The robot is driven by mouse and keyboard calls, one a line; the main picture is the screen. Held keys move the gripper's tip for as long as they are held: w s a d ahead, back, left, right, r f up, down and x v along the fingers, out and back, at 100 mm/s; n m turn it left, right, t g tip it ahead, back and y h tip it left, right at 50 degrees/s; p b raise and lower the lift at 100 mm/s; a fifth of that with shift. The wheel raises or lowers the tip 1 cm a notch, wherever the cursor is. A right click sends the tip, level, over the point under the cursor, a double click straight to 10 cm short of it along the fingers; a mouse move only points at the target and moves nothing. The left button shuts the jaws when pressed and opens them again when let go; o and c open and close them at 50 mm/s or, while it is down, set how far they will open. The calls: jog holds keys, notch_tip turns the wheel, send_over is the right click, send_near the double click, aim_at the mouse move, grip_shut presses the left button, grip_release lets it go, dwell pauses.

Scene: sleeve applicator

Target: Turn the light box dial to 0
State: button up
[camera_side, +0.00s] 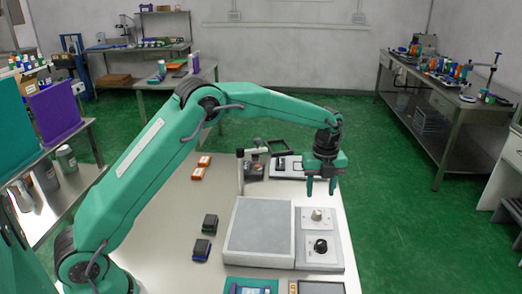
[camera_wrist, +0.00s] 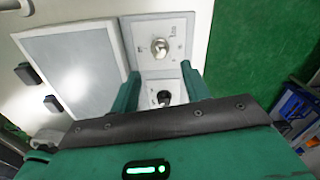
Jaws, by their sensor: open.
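The light box (camera_side: 260,232) is a pale grey flat box on the table, with a control panel (camera_side: 302,264) along its right side. The panel carries a silver knob (camera_side: 316,214) towards the back and a black knob (camera_side: 320,246) towards the front. Both show in the wrist view, the silver knob (camera_wrist: 160,46) above the black knob (camera_wrist: 164,97). The panel's markings are too small to read. My gripper (camera_side: 320,192) is open and empty, pointing down above the table near the panel's back end. In the wrist view its fingers (camera_wrist: 160,68) frame the panel without touching either knob.
A small stand (camera_side: 251,166) and a dark frame (camera_side: 280,148) are behind the box. A teal-edged tray (camera_side: 250,286) is at the front.

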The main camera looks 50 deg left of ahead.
aim_at(317, 212)
jog(key=shift+f, duration=0.1)
jog(key=shift+f, duration=3.8)
jog(key=shift+c, duration=0.2)
jog(key=c, duration=1)
